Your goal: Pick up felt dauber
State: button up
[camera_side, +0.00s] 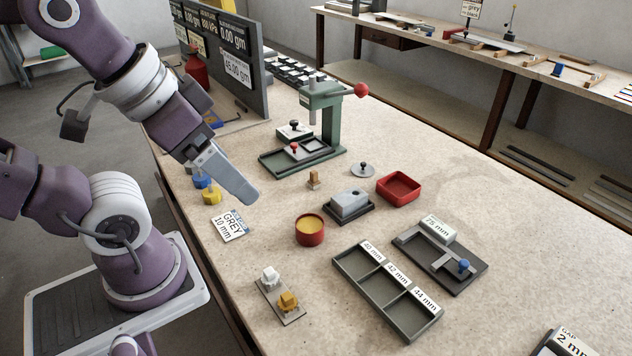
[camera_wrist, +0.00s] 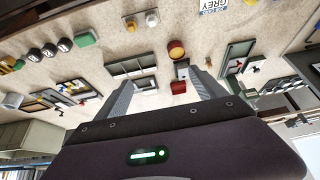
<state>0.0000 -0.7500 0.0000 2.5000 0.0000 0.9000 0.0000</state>
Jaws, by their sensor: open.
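A small tan upright piece (camera_side: 313,180), which looks like the felt dauber, stands on the bench between the green press and the round red pot. In the wrist view it is a small tan spot (camera_wrist: 208,61) to the right of the pot; its details are too small to tell. My gripper (camera_side: 250,197) is in the air to the left of it in the side view, apart from it. In the wrist view my gripper (camera_wrist: 160,78) has its two fingers wide apart with nothing held between them.
The red pot (camera_side: 310,232) with yellow contents, a grey block on a dark base (camera_side: 349,204) and a red tray (camera_side: 398,187) are nearby. The green press (camera_side: 330,120) stands behind. A three-compartment tray (camera_side: 386,318) lies in front.

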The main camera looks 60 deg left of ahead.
jog(key=shift+c, duration=0.2)
jog(key=c, duration=0.6)
jog(key=shift+c, duration=0.2)
jog(key=m+g, duration=0.6)
jog(key=m, duration=1.2)
send_over(314, 171)
jog(key=f, duration=1.8)
jog(key=shift+s+d+f, duration=0.1)
jog(key=shift+s+f, duration=0.1)
jog(key=shift+f, duration=0.05)
jog(key=f, duration=0.6)
jog(key=shift+w+f, duration=0.2)
jog(key=shift+f, duration=0.15)
jog(key=shift+c, duration=0.2)
